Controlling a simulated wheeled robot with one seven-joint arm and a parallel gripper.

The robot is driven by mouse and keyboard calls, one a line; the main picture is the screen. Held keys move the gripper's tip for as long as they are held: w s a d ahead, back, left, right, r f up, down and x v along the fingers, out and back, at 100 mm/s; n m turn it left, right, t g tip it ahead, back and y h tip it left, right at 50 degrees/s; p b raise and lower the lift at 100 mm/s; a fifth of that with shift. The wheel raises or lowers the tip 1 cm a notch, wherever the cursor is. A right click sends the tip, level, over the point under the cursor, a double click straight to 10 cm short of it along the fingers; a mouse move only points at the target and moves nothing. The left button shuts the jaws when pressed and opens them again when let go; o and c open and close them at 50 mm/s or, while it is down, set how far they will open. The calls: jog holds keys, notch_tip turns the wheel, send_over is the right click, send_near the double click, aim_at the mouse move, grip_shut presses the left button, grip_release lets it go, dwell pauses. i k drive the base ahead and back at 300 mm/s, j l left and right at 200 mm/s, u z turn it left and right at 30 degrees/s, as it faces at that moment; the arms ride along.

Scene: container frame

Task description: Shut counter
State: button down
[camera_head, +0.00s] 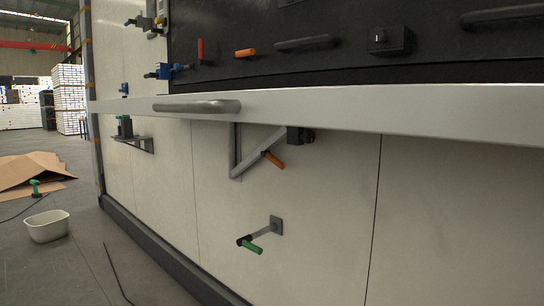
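The counter (400,108) is a long white slab that juts out level from the pale container wall and runs across the picture to the right edge. A grey rounded handle (197,106) sits on its front edge, left of the middle. Below it, a grey angled bracket (245,168) stands against the wall, with an orange-gripped lever (273,160) beside it. Most of the counter's top is hidden at this low angle. My gripper is not in view.
A dark panel above the counter bears red (200,50) and orange (245,53) levers and a black box (390,40). A green-gripped crank (251,245) sticks out lower on the wall. A white tub (47,226) and cardboard (32,172) lie on the floor at left.

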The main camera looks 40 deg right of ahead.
aim_at(504, 113)
jog(key=k+l+z, duration=0.35)
jog(key=k+l, duration=0.3)
jog(key=k, duration=0.15)
